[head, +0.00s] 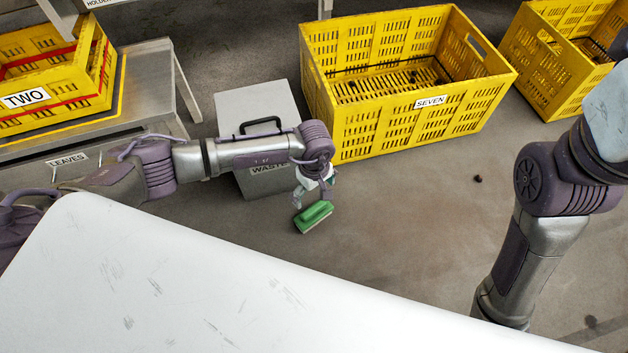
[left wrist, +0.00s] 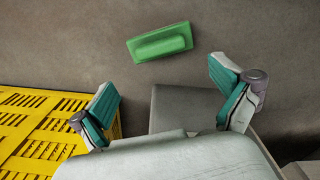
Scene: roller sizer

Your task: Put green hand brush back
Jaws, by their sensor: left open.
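The green hand brush (head: 314,216) lies on the grey floor in front of the waste bin, and it shows in the left wrist view (left wrist: 160,42) beyond my fingertips. My left gripper (head: 316,188) is above and beside the brush in the head view. In the left wrist view my left gripper (left wrist: 165,85) has its two teal-padded fingers wide apart, with nothing between them, and the brush is apart from both. My right arm comes in at the right of the head view, but its gripper is out of view.
A grey waste bin (head: 262,106) with a black handle stands behind my left arm. Yellow crate SEVEN (head: 383,137) stands behind the brush, another yellow crate (head: 548,72) to its right. Crate TWO (head: 52,112) sits on a grey stand at left. A small dark lump (head: 478,179) lies on open floor.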

